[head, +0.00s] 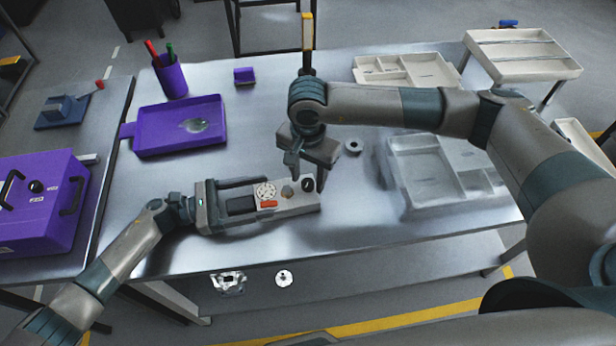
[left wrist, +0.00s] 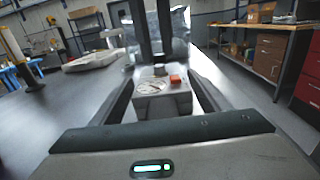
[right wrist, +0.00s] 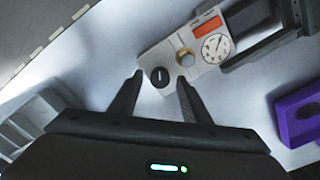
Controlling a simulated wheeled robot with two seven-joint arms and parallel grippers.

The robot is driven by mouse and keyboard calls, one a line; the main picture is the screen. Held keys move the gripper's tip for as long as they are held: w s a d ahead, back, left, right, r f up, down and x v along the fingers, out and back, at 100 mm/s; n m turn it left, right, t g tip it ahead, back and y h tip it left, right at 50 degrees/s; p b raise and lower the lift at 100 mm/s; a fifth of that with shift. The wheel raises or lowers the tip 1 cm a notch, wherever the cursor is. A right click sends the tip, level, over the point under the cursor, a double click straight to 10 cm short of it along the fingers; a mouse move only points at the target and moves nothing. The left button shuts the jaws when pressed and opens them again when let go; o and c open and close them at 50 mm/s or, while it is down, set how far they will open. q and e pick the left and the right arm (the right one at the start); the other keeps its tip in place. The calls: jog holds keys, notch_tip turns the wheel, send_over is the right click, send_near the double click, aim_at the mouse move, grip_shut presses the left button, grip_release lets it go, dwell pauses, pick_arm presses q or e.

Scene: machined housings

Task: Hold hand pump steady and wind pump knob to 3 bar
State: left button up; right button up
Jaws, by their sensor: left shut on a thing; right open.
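The hand pump (head: 296,204) is a pale grey box lying on the steel table, with a round white gauge (right wrist: 215,47), an orange block (right wrist: 208,26), a silver knob (right wrist: 186,57) and a black knob (right wrist: 160,77) on top. My left gripper (head: 258,197) is shut on the pump from its left end; the left wrist view shows the pump (left wrist: 160,103) between its fingers. My right gripper (head: 308,172) is open above the pump's right end. In the right wrist view the black knob lies between its fingertips (right wrist: 160,80); contact cannot be told. The gauge reading is too small to read.
A purple tray (head: 140,146) and a purple cup with pens (head: 172,80) stand at the back left. A small grey ring (head: 353,147) lies right of my right gripper. Compartment trays (head: 408,210) fill the right side. A purple case (head: 40,200) sits on the left table.

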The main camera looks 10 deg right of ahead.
jog(key=shift+f, duration=0.35)
jog(key=c, duration=1)
jog(key=shift+c, duration=0.2)
